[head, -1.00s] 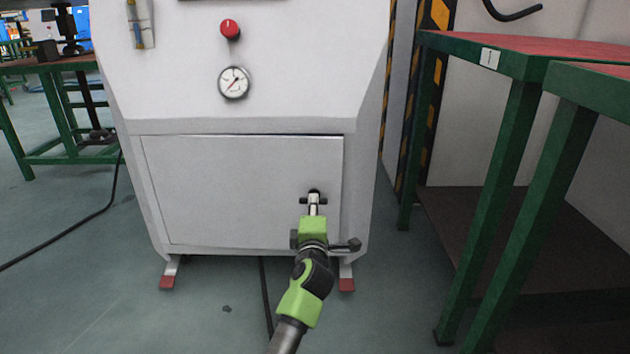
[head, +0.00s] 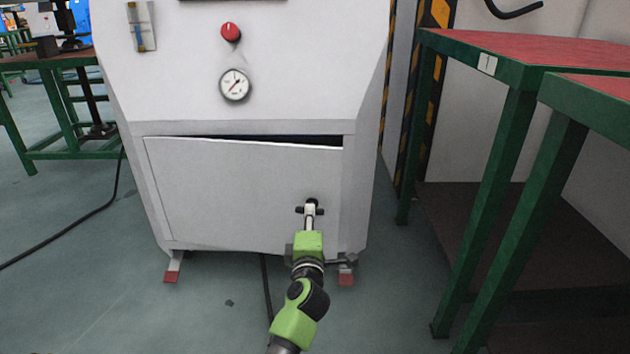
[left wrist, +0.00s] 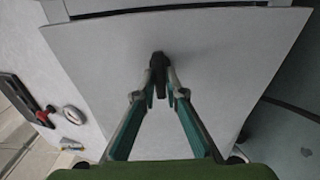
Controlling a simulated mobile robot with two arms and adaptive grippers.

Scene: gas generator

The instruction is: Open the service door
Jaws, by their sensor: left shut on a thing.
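The service door (head: 225,190) is the grey-white panel low on the white generator cabinet (head: 300,65). It stands slightly open: a dark gap shows along its top edge, widest towards the right. In the left wrist view the door (left wrist: 225,70) fills most of the picture. A small black handle (left wrist: 157,62) sits on it, near the door's right side in the head view. My left gripper (head: 311,208) is at this handle, and in the left wrist view its two fingers (left wrist: 160,90) are closed on it. My right gripper is not in view.
Green tables with red tops (head: 545,48) stand close on the right. Another green table (head: 60,62) stands at the back left. A red knob (head: 231,31) and a gauge (head: 235,85) are above the door. A black cable (head: 75,230) lies on the floor.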

